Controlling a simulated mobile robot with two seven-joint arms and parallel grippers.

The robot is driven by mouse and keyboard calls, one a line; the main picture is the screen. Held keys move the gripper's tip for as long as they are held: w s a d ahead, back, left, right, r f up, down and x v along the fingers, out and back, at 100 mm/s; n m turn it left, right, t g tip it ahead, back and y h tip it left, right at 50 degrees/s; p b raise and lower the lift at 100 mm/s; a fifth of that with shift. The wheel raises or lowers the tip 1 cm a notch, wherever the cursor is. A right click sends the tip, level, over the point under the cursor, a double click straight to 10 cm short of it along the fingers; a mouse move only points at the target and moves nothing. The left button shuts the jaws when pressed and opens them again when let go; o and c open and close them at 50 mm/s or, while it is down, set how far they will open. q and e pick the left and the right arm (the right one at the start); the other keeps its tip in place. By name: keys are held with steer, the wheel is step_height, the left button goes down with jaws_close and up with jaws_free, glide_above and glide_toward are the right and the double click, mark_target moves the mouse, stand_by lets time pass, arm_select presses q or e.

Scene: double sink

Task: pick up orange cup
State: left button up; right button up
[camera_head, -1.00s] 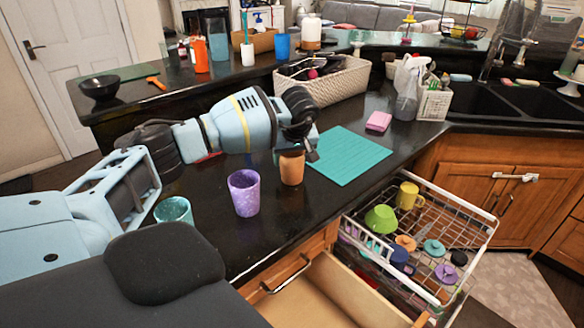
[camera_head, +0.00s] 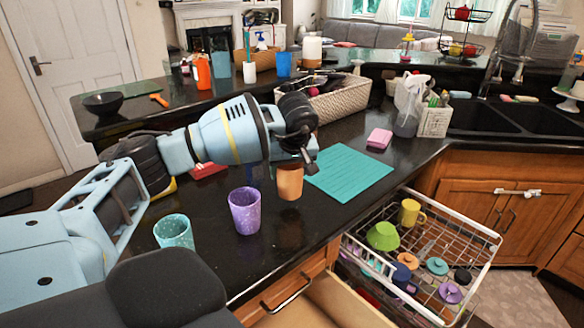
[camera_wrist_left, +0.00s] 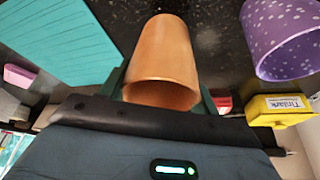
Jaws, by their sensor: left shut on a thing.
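The orange cup (camera_head: 290,182) stands upright on the black counter in the head view, or just above it; I cannot tell which. My left gripper (camera_head: 297,160) reaches it from behind and above and is shut on its upper part. In the left wrist view the orange cup (camera_wrist_left: 163,62) fills the space between the fingers (camera_wrist_left: 162,92), with its rim toward the palm. The fingertips are mostly hidden in the head view. My right gripper is not in view.
A purple cup (camera_head: 244,211) stands close left of the orange cup, and a teal cup (camera_head: 174,232) further left. A teal mat (camera_head: 348,174) lies to the right. An open dishwasher rack (camera_head: 470,250) and open drawer (camera_head: 340,303) are below the counter edge. A wicker basket (camera_head: 345,103) stands behind.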

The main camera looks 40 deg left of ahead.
arm_select(q)
steer(key=s+d+r, duration=0.1)
steer(key=s+d, duration=0.5)
steer(key=s, duration=0.4)
steer(key=shift+s+d, duration=0.2)
steer(key=shift+d, duration=0.05)
